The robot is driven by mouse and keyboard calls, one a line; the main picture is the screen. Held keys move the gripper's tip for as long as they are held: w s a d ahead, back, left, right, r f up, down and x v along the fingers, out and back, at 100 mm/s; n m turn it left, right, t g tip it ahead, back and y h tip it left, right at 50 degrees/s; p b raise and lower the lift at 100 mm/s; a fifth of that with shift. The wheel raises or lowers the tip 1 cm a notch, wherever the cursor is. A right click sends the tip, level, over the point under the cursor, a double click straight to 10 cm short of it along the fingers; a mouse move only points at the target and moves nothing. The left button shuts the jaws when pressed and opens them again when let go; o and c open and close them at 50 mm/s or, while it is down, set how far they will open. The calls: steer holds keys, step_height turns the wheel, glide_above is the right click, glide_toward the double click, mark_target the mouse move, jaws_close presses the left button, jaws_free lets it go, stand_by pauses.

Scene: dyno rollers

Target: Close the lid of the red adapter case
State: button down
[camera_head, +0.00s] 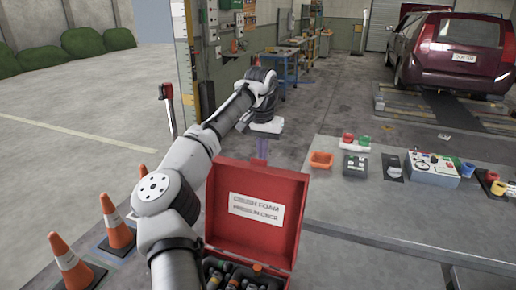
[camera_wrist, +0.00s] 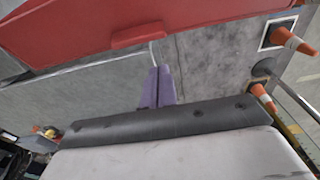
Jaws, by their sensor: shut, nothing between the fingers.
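The red adapter case (camera_head: 291,250) stands open at the bottom of the head view, with several dark and coloured adapters (camera_head: 240,277) inside. Its red lid (camera_head: 253,238) stands roughly upright, with a white printed label on its inner face. My gripper (camera_head: 261,160) has purple fingers and points down just beyond the lid's top edge; the lid may hide its tips. In the wrist view, my gripper's fingers (camera_wrist: 157,70) are together and empty. The red lid (camera_wrist: 60,38) spans the top there, with a raised red tab (camera_wrist: 137,34). Floor shows between fingertips and lid.
Orange cones (camera_head: 117,224) stand on the left. A dark red car (camera_head: 455,50) is at the back right.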

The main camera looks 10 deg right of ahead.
steer(key=s+a, duration=0.1)
steer(key=s+a+r+p, duration=0.1)
steer(key=shift+s+r, duration=0.2)
steer(key=shift+s, duration=0.2)
steer(key=shift+a+f, duration=0.1)
